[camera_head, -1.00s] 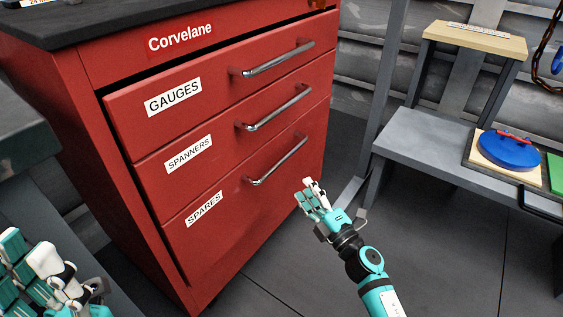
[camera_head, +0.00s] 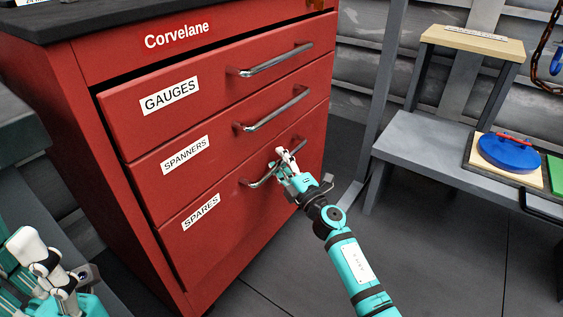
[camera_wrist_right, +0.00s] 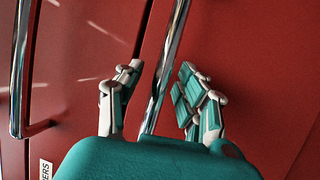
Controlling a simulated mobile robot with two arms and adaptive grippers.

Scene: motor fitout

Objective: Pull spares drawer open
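The spares drawer (camera_head: 225,212) is the lowest drawer of the red cabinet, labelled SPARES, and sits flush with the front. Its chrome handle (camera_head: 258,182) is partly hidden by my right gripper (camera_head: 285,162). In the right wrist view the handle (camera_wrist_right: 165,75) runs between the fingers of my right gripper (camera_wrist_right: 150,90). The fingers are open on either side of it, with a gap showing to the bar.
Above are the spanners drawer (camera_head: 225,145) and the gauges drawer (camera_head: 215,88), each with a chrome handle. A grey bench (camera_head: 420,145) with a blue round object (camera_head: 508,152) stands at the right. Floor (camera_head: 450,250) in front is clear.

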